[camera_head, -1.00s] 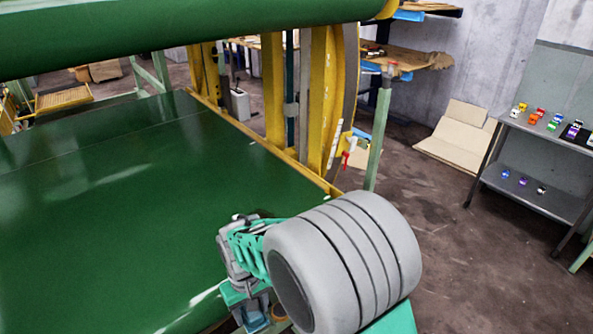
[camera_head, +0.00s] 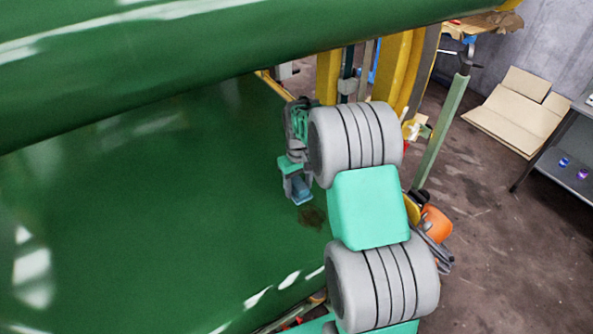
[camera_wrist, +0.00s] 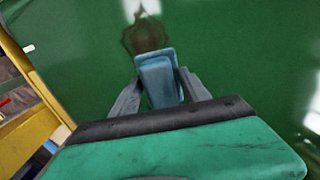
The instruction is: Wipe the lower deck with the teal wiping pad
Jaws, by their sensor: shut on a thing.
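The lower deck (camera_head: 150,220) is a broad glossy green surface, and it fills most of the wrist view (camera_wrist: 240,60). A brown stain (camera_head: 312,217) lies on the deck near its right side. In the wrist view the stain (camera_wrist: 146,35) is just beyond the pad. My gripper (camera_head: 297,186) is over the deck and shut on the teal wiping pad (camera_head: 302,196). In the wrist view the pad (camera_wrist: 158,78) sits between the two grey fingers. I cannot tell whether the pad touches the deck.
A green upper deck (camera_head: 230,50) hangs over the lower one. Yellow uprights (camera_head: 395,75) and a green post (camera_head: 442,130) stand along the right side. Cardboard (camera_head: 520,105) and a grey shelf table (camera_head: 570,160) are farther right. Open floor lies between.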

